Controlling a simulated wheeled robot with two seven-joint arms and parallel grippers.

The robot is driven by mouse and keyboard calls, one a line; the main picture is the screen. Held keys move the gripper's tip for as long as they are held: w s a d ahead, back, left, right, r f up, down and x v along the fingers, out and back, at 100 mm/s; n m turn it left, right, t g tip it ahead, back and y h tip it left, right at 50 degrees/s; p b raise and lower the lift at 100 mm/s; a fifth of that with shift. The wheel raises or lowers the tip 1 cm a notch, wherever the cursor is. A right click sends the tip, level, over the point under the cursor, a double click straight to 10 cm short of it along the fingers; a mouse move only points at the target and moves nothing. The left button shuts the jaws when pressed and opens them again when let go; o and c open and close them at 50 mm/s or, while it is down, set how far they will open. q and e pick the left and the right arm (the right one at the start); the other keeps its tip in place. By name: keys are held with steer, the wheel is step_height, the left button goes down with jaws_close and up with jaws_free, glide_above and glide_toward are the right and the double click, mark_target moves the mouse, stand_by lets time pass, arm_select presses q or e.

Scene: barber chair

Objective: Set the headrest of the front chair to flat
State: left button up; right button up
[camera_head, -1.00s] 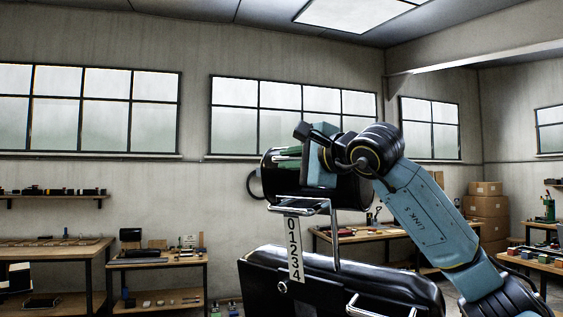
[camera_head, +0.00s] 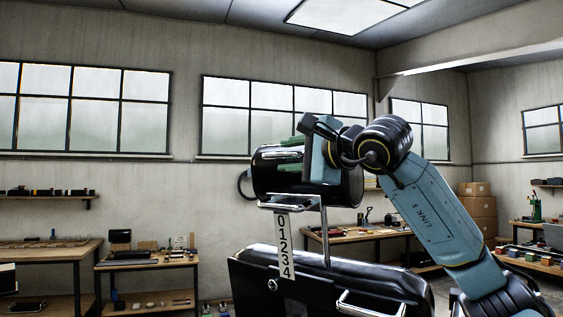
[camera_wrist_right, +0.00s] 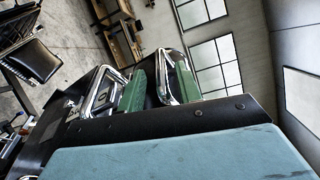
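The black padded headrest (camera_head: 345,188) shows in the head view on a chrome bracket above the front chair's black backrest (camera_head: 320,280). A white strip (camera_head: 284,246) marked 0 to 4 hangs below the bracket; I cannot read which setting the headrest is at. My right gripper (camera_head: 288,153) is beside the headrest, and its blue body covers part of it; I cannot tell whether they touch. My left gripper is not in view.
A chrome armrest (camera_head: 365,304) stands at the front chair's lower right. A worktable (camera_head: 150,262) stands at the left, and another table (camera_head: 365,235) is behind the chair. In the right wrist view another dark chair (camera_wrist_right: 35,60) shows at the left.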

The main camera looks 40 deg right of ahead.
steer(key=s+b, duration=0.2)
steer(key=s, duration=0.8)
steer(key=shift+s+d+r, duration=0.15)
steer(key=shift+d, duration=0.3)
